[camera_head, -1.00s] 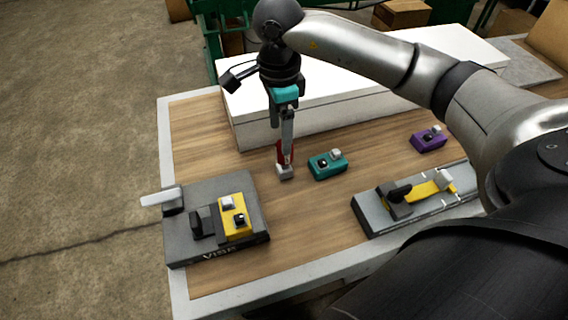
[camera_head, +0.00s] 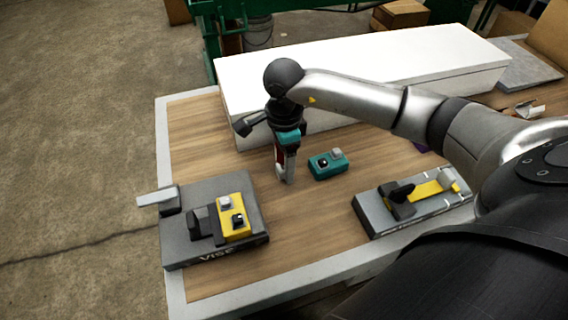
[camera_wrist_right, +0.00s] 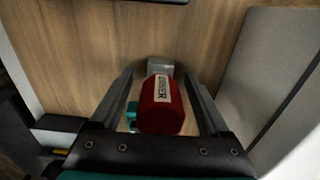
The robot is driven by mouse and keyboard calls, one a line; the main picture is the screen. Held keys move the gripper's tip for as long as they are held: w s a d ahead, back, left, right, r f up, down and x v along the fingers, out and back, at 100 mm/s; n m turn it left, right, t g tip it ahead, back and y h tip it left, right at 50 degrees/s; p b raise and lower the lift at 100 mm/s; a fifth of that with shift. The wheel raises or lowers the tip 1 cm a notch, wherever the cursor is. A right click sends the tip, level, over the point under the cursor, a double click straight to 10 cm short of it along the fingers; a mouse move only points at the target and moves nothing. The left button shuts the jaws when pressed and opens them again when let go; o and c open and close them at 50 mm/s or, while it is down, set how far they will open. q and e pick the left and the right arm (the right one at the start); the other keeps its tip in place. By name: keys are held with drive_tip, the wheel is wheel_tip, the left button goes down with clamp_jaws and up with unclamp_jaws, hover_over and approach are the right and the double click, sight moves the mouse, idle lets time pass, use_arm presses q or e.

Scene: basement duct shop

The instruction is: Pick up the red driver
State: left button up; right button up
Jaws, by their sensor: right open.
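The red driver (camera_wrist_right: 161,106) stands upright between the two fingers of my right gripper (camera_wrist_right: 162,84) in the right wrist view, its labelled red handle toward the camera and a grey block at its foot. A gap shows on each side of the handle, so the gripper is open around it. In the head view my right gripper (camera_head: 287,180) points down at the wooden table, and only a strip of the red driver (camera_head: 279,156) shows behind the fingers. My left gripper is not in view.
A teal block (camera_head: 327,165) stands just right of the gripper. A grey vise (camera_head: 180,238) with a yellow block (camera_head: 234,219) is at the front left. A grey fixture (camera_head: 372,216) with a yellow bar is at the right. A long white box (camera_head: 240,92) lies behind.

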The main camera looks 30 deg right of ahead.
clamp_jaws()
idle(0.5)
drive_tip(key=shift+r, duration=0.1)
